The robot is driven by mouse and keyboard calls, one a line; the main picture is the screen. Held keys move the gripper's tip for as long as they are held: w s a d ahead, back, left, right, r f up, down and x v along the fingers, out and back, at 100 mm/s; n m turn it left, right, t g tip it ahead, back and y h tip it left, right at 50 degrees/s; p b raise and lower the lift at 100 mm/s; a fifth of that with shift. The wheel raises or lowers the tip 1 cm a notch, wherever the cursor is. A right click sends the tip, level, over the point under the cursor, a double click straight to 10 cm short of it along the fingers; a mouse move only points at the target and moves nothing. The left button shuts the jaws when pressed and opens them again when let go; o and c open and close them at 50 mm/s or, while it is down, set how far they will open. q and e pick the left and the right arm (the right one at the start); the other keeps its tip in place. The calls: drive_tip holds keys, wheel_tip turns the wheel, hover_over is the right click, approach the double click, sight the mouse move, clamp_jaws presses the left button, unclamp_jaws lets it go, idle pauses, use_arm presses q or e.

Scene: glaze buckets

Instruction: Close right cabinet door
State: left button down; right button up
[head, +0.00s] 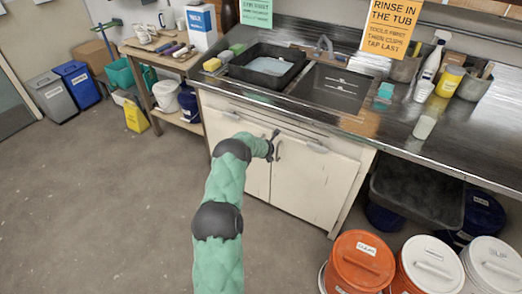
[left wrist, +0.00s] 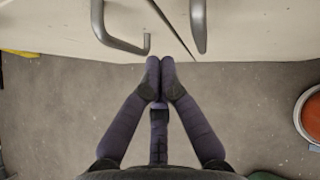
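In the left wrist view a thin dark gap (left wrist: 173,30) separates the doors; I cannot tell whether the right door is fully flush. The right door's handle (left wrist: 198,25) and the left door's handle (left wrist: 122,42) show there. My left gripper (left wrist: 160,64) has its fingertips together, empty, just below the handles; contact is unclear. In the head view it (head: 271,147) is at the door front. My right gripper is not in view.
An orange bucket (head: 358,264) and white-lidded buckets (head: 430,262) stand on the floor right of the cabinet. A sink counter (head: 400,140) overhangs above. A wooden side table (head: 148,60) and bins stand at the left. The floor before the cabinet is clear.

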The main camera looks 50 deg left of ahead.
use_arm(q)
drive_tip(key=s+d+r, duration=0.1)
drive_tip(key=s+r, duration=0.4)
drive_tip(key=shift+s+d+r, duration=0.15)
drive_tip(key=shift+d+r, duration=0.05)
drive_tip(key=shift+d, duration=0.05)
idle(0.4)
drive_tip(key=s+d+f+n+g+h, duration=0.1)
drive_tip(key=s+d+f+n+h, duration=0.3)
drive_tip(key=d, duration=0.8)
drive_tip(key=d+f+n+g+h, duration=0.1)
drive_tip(key=d+f+n, duration=0.45)
drive_tip(key=d, duration=0.65)
drive_tip(key=s+d+f+n+g+h, duration=0.1)
drive_tip(key=s+d+f+n+h, duration=0.3)
drive_tip(key=d, duration=0.9)
drive_tip(key=s+d+f+n+g, duration=0.2)
drive_tip(key=s+d+n+g, duration=0.1)
drive_tip(key=s+d+n, duration=1.4)
drive_tip(key=s+d, duration=0.1)
drive_tip(key=s, duration=0.3)
drive_tip(key=shift+s+g+h, duration=0.3)
drive_tip(key=shift+s, duration=0.05)
drive_tip(key=shift+d, duration=0.1)
